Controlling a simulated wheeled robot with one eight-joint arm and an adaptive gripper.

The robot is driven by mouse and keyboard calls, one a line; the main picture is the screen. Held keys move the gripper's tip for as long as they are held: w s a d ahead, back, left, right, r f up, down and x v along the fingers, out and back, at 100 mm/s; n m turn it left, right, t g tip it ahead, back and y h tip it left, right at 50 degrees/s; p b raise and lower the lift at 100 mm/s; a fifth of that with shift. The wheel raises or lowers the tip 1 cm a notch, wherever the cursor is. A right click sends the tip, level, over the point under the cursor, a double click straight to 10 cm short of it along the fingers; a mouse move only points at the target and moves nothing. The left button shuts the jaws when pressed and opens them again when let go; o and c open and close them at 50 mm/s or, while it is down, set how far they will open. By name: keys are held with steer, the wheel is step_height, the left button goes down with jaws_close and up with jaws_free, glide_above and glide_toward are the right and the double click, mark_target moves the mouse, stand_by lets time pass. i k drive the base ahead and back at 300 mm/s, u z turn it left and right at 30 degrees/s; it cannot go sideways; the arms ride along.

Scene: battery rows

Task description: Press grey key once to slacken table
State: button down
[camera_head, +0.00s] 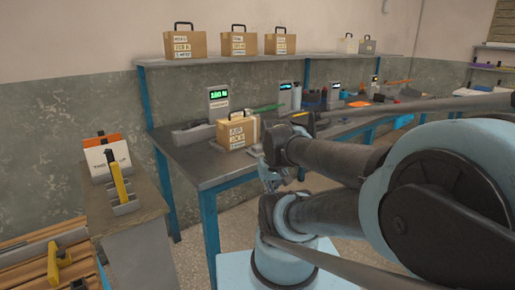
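I cannot make out a grey key for certain in the head view. A long dark-topped table (205,170) with blue legs runs along the wall. My gripper (272,184) shows only in part at the table's front edge, beside my arm links. Its fingers are too small and hidden to tell whether they are open, and I see nothing held in it.
A tan labelled case (237,131) sits on the table near its front edge. Similar cases (185,42) stand on the shelf (230,60) above. A lower bench (150,200) at the left holds a yellow-handled tool (118,182). My arm fills the right and hides part of the table.

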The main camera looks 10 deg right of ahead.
mark_target(256, 148)
steer(key=u, duration=0.9)
steer(key=k, duration=1.15)
steer(key=z, duration=0.6)
